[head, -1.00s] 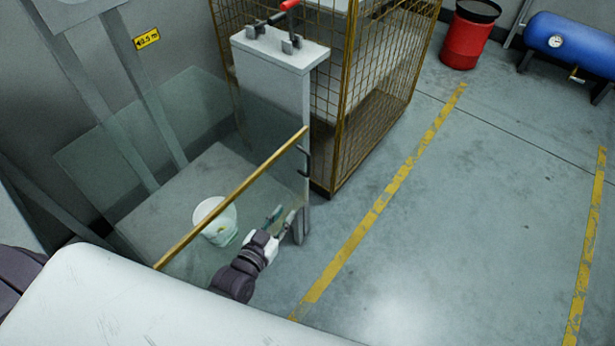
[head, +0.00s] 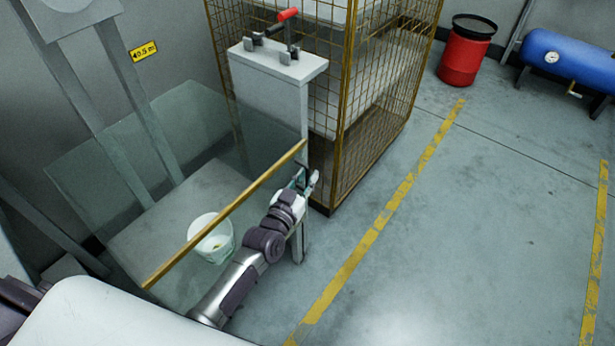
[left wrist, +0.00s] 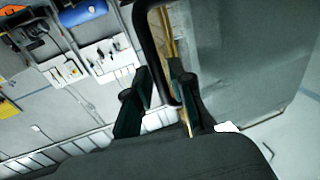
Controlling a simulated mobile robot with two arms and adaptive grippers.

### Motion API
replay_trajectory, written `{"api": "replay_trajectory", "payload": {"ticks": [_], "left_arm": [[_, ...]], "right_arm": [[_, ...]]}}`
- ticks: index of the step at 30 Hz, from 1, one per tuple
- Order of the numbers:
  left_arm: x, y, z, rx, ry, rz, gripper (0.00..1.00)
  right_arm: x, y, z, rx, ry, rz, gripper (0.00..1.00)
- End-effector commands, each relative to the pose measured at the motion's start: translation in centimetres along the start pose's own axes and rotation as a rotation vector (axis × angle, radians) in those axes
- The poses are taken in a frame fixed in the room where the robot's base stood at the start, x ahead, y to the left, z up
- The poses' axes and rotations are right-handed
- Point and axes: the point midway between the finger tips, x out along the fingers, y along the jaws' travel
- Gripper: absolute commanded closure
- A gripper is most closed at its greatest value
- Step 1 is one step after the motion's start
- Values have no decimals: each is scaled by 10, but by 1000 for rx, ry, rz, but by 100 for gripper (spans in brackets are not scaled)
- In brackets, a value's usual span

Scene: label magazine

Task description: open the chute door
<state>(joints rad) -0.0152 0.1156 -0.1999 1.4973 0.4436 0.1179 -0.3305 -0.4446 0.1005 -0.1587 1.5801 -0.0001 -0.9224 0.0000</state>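The chute door is a clear panel with a yellow top edge (head: 225,213), standing slanted beside a grey post. A dark handle sits at its right end near the post; it shows as a black loop in the left wrist view (left wrist: 150,38). My left gripper (head: 306,178) is at this handle and hides most of it in the head view. In the left wrist view its two dark fingers (left wrist: 160,80) stand apart, with the lower part of the handle between them. I cannot tell if they touch it. My right gripper is not in view.
A white bucket (head: 211,238) stands behind the clear panel. The grey post (head: 268,95) carries a red-handled clamp (head: 287,16). A yellow mesh cage (head: 375,95) stands behind it. A red drum (head: 466,50) and blue tank (head: 570,60) are farther back. The floor at right is clear.

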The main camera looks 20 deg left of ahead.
Motion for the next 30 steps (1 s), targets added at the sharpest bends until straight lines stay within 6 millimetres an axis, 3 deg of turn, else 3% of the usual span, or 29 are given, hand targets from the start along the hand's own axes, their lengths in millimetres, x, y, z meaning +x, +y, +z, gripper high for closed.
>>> {"api": "replay_trajectory", "payload": {"ticks": [11, 15, 30], "left_arm": [[6, 0, 0, 0, -1, 0, 78], [6, 0, 0, 0, -1, 0, 100], [5, -1, 0, 1, -2, 1, 100]], "right_arm": [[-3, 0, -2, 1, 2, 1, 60], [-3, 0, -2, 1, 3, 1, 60], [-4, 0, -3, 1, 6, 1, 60]]}}
